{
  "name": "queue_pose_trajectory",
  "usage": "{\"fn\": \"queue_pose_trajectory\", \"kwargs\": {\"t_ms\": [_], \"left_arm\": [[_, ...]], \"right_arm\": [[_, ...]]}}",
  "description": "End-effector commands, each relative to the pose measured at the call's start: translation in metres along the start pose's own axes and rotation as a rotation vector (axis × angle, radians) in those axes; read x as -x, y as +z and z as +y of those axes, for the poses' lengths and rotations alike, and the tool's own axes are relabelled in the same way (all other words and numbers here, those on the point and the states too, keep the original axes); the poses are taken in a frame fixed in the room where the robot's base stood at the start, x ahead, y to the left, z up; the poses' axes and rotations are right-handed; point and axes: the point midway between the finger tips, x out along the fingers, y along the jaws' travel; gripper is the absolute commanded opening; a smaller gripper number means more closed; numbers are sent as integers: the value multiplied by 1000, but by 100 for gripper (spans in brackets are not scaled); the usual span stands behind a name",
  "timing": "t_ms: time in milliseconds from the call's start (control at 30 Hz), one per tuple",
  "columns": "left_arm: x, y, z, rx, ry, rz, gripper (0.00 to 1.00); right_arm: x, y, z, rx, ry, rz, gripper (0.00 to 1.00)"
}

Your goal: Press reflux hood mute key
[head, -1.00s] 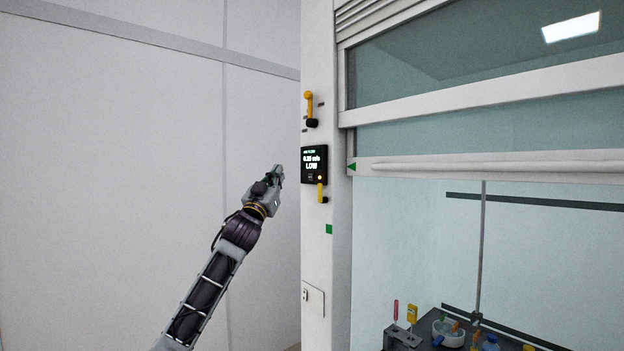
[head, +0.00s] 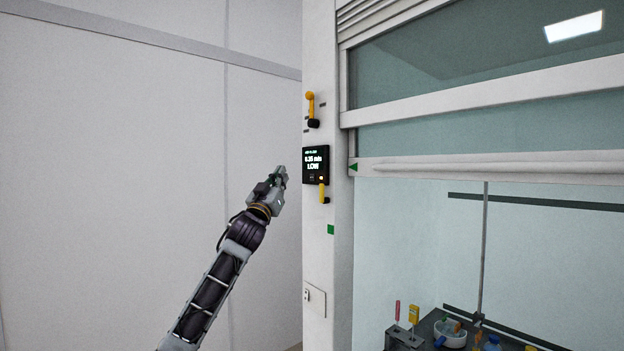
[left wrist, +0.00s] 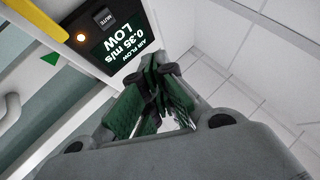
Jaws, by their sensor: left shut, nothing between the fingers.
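The black airflow monitor (head: 315,163) is mounted on the front post of the fumehood and reads LOW. It also shows in the left wrist view (left wrist: 112,50), upside down, with "AIR FLOW 0.35 m/s LOW", a lit orange lamp (left wrist: 81,37) and the mute key (left wrist: 103,18) labelled MUTE. My left gripper (head: 280,172) is shut and empty, just left of the monitor in the head view. In the left wrist view its fingertips (left wrist: 158,68) are near the monitor's text edge, apart from the mute key. I cannot tell the exact gap to the panel. My right gripper is not in view.
A yellow-handled valve (head: 311,108) sits above the monitor and another yellow handle (head: 322,191) hangs just below it. The sash (head: 480,165) is partly raised to the right. Bench items, including a white bowl (head: 450,334), stand inside the hood. Bare wall lies left.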

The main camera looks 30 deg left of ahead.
Motion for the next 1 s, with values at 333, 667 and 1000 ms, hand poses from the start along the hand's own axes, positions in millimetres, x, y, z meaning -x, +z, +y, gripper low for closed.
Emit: {"fn": "queue_pose_trajectory", "kwargs": {"t_ms": [333,667,1000], "left_arm": [[-20,14,15,2,1,0,0],[-41,29,30,2,0,0,0],[-55,39,40,0,1,0,0]], "right_arm": [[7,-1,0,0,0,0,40],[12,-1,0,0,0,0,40],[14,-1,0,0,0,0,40]]}}
